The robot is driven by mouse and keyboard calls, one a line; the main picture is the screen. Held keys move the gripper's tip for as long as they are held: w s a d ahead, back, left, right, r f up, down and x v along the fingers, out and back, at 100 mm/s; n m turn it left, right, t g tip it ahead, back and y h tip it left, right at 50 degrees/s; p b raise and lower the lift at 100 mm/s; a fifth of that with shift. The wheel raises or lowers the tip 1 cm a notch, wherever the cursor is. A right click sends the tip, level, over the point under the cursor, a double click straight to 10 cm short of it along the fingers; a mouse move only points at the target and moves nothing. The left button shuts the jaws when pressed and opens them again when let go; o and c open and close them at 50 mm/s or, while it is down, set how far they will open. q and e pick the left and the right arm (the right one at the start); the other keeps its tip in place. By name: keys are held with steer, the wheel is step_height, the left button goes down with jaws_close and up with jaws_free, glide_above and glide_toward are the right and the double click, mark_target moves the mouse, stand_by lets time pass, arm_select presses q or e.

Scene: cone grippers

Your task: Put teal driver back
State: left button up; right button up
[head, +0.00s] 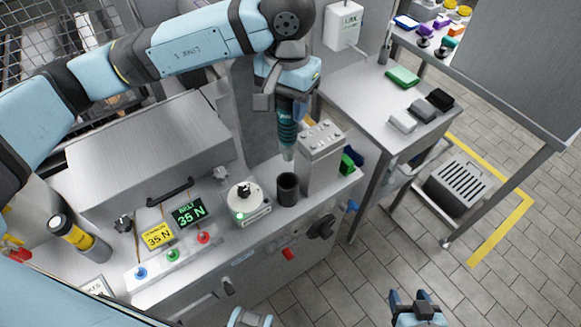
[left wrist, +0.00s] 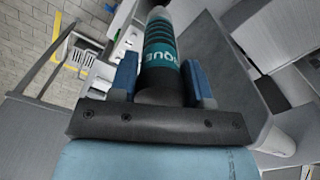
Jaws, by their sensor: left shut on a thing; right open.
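The teal driver (head: 288,130) is a teal and dark cylinder with a pale lower end. My left gripper (head: 287,100) is shut on its upper part and holds it roughly upright, pale end down. In the left wrist view the driver (left wrist: 160,50) sits between the two blue fingers (left wrist: 160,80), with white lettering on its teal band. An empty-looking dark cup (head: 287,190) stands on the bench just below the driver's lower end in the head view; they look apart. My right gripper (head: 418,308) is open and empty at the bottom edge.
A grey box block (head: 320,157) stands right beside the cup. A round white dial unit (head: 246,203) is to its left. A yellow-black driver (head: 68,230) stands in a grey holder (head: 95,248). A side table (head: 360,95) is at right.

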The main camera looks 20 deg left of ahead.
arm_select(q)
glide_above(287, 149)
steer(key=w, duration=0.1)
steer(key=f, duration=0.4)
steer(key=shift+a+f, duration=0.25)
steer(key=shift+f, duration=0.1)
step_height(287, 149, down, 7)
steer(key=shift+w+f+p, duration=0.15)
steer(key=shift+p, duration=0.5)
steer(key=shift+f, duration=2.5)
arm_select(e)
steer(key=shift+s+a+r, duration=0.1)
steer(key=shift+s+r, duration=0.3)
steer(key=shift+r, duration=0.35)
arm_select(q)
steer(key=shift+f, duration=0.2)
steer(key=o, duration=1)
arm_select(e)
steer(key=shift+f, duration=0.2)
